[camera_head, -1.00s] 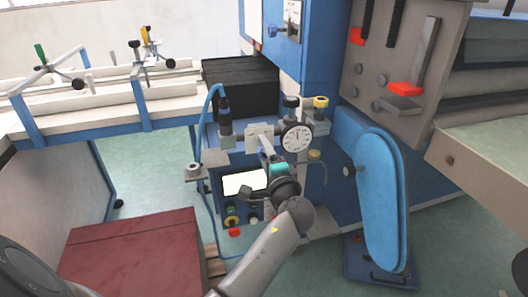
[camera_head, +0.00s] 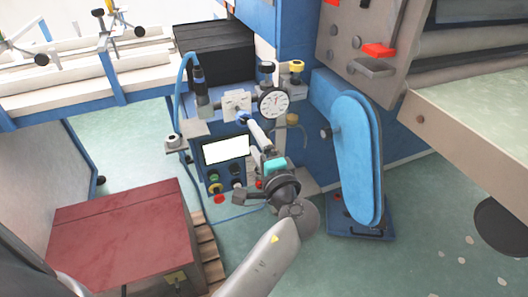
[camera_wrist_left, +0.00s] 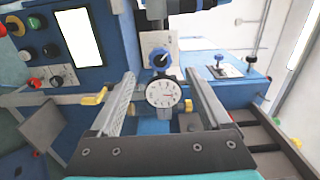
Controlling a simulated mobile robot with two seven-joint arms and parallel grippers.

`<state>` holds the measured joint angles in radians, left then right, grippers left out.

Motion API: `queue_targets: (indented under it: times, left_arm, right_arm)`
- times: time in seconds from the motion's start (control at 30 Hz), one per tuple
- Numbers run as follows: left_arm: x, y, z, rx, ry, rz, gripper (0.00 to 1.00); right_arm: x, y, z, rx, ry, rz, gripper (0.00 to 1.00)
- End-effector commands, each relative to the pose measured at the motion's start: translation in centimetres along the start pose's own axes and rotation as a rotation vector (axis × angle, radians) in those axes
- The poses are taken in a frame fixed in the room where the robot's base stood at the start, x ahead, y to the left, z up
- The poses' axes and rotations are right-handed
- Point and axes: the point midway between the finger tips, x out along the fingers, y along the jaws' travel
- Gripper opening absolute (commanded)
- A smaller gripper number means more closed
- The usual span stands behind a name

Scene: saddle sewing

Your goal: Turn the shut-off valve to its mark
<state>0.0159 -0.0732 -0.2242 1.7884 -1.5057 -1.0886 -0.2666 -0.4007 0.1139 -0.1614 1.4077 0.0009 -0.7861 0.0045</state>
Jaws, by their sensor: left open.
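A blue knob (camera_head: 242,117) sits on a pale plate (camera_head: 236,102) on the blue machine; it looks like the shut-off valve, though I cannot be certain. The knob also shows in the left wrist view (camera_wrist_left: 160,61), ahead of and between the fingers, with small marks on its plate. My left gripper (camera_head: 250,124) is open and points at the plate. In the left wrist view the gripper's two fingers (camera_wrist_left: 162,78) stand wide apart with nothing held between them. The gap between fingertips and knob is hard to judge. My right gripper is not in view.
A lit screen (camera_head: 226,150) and buttons lie below. A blue belt guard (camera_head: 357,155) stands to the right, a red-topped box (camera_head: 120,235) at lower left.

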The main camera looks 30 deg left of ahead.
Motion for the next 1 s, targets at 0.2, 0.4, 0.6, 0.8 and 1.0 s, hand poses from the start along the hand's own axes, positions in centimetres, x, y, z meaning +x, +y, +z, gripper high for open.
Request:
queue_targets:
  times: [0.2, 0.4, 0.6, 0.8, 1.0]
  left_arm:
    - [-4.0, 0.0, 0.0, 0.0, -0.001, 0.003, 0.81]
    - [-5.5, 0.0, 0.0, 0.0, -0.001, 0.0, 0.81]
    - [-5.6, 0.0, 0.0, -0.001, -0.001, 0.0, 0.81]
    - [-5.6, 0.0, 0.0, 0.0, -0.001, 0.0, 0.81]
    - [-5.5, 1.1, -0.3, 0.01, 0.021, 0.026, 0.81]
  right_arm:
    - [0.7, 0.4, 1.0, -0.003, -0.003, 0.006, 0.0]
    - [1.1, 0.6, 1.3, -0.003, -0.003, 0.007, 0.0]
    - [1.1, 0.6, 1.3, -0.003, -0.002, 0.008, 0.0]
    - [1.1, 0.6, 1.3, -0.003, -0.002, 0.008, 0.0]
    - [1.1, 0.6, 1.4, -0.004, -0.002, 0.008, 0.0]
